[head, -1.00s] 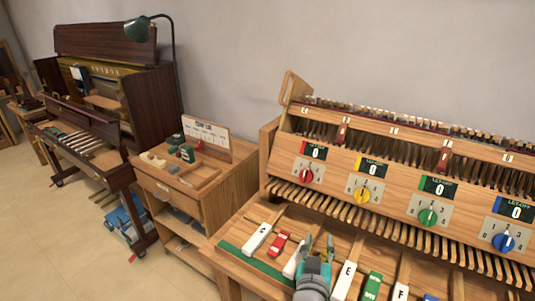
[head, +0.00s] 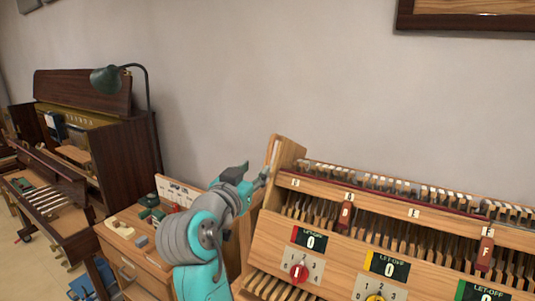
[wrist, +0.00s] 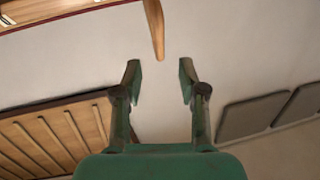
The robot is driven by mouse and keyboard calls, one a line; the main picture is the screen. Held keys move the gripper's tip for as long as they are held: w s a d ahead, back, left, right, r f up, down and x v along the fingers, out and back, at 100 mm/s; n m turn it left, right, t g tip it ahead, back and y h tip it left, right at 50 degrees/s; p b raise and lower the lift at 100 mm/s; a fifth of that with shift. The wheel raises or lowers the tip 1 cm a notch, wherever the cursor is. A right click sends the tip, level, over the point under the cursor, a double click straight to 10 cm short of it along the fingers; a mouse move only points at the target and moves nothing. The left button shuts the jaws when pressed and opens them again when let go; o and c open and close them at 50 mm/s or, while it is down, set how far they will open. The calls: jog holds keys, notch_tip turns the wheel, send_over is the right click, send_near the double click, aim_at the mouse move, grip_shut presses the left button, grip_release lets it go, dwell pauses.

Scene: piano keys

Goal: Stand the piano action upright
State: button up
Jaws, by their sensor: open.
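The piano action (head: 350,225) is a long wooden unit with a row of hammers, numbered panels and coloured dials. It looks leaned back. A pale wooden handle (head: 272,155) rises at its left end. In the wrist view a tapered wooden bar (wrist: 155,28), seemingly this handle, points down toward the gap between my fingertips. My gripper (head: 262,178) is raised close beside the handle in the head view. In the wrist view my gripper (wrist: 160,75) is open and empty, with the bar's tip just beyond its fingertips.
A wooden cabinet (head: 130,270) with small tools on top stands left of the action. Beyond it is a dark upright piano (head: 125,160) with a green lamp (head: 106,79). A dark-framed panel (head: 470,15) hangs on the wall.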

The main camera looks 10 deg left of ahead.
aim_at(267, 158)
jog(key=w, duration=0.3)
jog(key=w+d, duration=0.1)
jog(key=w, duration=0.2)
jog(key=w+d, duration=0.1)
jog(key=w, duration=0.3)
grip_shut()
